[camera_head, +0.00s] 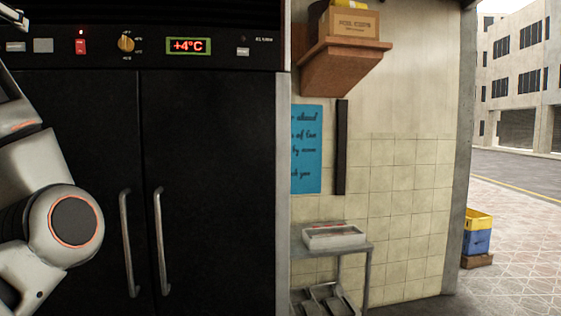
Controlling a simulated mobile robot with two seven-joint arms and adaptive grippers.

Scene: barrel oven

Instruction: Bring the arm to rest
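My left arm comes in from the left edge of the head view, with a round white joint with a dark cap low on the left. It hangs in front of the black fridge (210,130). My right arm is not seen either.
The fridge has two shut doors with vertical handles (161,240) and a display (188,46) reading +4°C. A small table (358,252) with a white tray (334,238) stands right of it. A wooden shelf (338,68) holds a box (350,23). Crates (477,232) stand outside the opening.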

